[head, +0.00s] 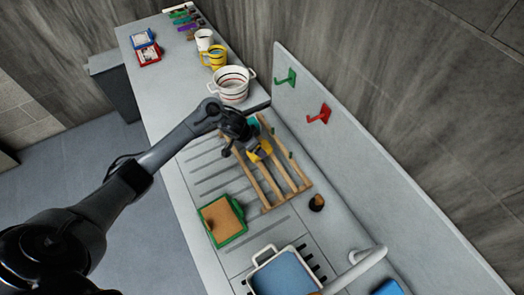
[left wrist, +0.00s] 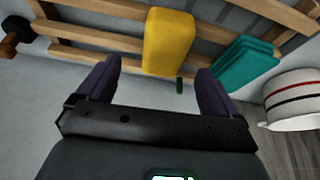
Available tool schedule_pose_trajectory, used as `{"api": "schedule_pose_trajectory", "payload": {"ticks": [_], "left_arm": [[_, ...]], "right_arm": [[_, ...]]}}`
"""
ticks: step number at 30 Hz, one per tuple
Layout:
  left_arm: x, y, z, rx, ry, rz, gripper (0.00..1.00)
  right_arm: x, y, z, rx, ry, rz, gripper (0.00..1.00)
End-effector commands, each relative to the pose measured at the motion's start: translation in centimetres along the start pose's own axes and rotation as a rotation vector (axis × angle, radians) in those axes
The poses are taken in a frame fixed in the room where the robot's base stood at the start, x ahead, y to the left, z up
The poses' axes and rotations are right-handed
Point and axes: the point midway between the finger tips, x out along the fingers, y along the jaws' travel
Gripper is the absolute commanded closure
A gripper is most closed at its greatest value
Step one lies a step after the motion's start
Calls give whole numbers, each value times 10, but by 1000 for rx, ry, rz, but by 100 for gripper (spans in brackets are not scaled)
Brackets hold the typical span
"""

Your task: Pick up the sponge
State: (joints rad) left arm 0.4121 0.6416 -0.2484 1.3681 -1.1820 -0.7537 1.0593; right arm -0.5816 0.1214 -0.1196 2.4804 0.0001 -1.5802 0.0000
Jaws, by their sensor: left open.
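A yellow block that looks like the sponge (head: 265,148) rests on the slatted wooden rack (head: 270,190) on the grey counter. In the left wrist view the yellow sponge (left wrist: 169,42) stands against the wooden slats, just beyond my fingertips. My left gripper (head: 246,150) is over the rack beside the sponge and hides part of it. In the left wrist view the two purple fingers of my left gripper (left wrist: 158,75) are spread apart with nothing between them. My right gripper is in neither view.
A folded teal cloth (left wrist: 245,62) rests on the rack beside the sponge. A white striped pot (head: 232,85) stands behind it. A green-edged brown board (head: 222,219) and a white basin (head: 262,252) are toward the front. A dark round object (head: 316,203) is right of the rack.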

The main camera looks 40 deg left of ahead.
Motion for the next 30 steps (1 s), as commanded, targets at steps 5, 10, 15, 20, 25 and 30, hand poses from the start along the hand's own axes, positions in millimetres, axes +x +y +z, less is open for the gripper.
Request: {"api": "schedule_pose_trajectory", "payload": {"ticks": [5,10,15,20,25,30], "left_arm": [[12,-1,0,0,1,-2,6],[24,-1,1,-1,0,0,6],[47,-4,2,-2,-1,-2,6],[61,-4,1,0,1,-1,6],[64,-4,1,0,2,-2,6],[64,-4,1,1,2,-2,6]], "right_arm": [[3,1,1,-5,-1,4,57],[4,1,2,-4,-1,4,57],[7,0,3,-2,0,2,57],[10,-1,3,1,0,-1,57],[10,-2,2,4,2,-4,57],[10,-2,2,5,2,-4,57]]}}
